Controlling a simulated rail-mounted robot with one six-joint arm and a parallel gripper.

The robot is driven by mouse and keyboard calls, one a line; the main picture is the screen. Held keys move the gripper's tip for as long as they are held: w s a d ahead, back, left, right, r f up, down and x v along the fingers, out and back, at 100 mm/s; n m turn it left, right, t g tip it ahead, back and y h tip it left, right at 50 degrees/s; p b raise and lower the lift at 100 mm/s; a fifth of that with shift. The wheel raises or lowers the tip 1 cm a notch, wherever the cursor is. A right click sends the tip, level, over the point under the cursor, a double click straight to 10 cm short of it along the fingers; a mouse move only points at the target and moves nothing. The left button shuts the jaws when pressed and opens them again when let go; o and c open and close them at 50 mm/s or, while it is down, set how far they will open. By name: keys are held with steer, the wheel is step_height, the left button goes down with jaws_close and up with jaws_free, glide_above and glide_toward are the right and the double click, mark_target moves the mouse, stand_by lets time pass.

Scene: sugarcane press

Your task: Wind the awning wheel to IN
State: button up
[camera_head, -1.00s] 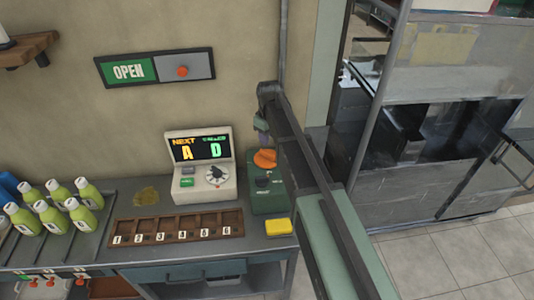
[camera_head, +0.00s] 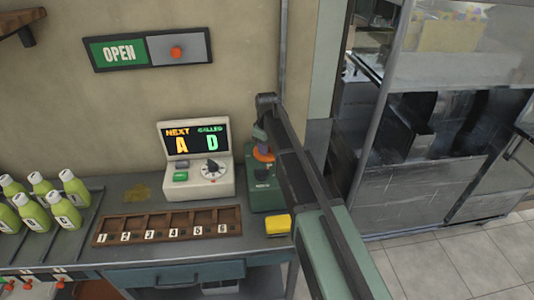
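No wheel with a readable IN mark shows. An orange round part (camera_head: 264,154) sits on a small dark green box (camera_head: 266,196) at the right end of the counter; I cannot tell whether it is the awning wheel. My gripper (camera_head: 262,147) points down at the orange part and covers some of it. It is too small and too hidden to tell whether it touches the part or whether its fingers are open.
A display unit (camera_head: 221,185) with a dial stands left of the green box. A yellow block (camera_head: 278,225), a numbered wooden tray (camera_head: 167,222) and several green bottles (camera_head: 65,212) are on the counter. An OPEN sign (camera_head: 119,53) hangs on the wall. Tiled floor (camera_head: 425,262) lies right.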

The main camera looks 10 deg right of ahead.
steer(key=shift+r, duration=0.15)
steer(key=shift+c, duration=0.3)
jaws_close()
steer(key=shift+m, duration=0.3)
steer(key=m, duration=0.4)
steer(key=shift+m, duration=2.4)
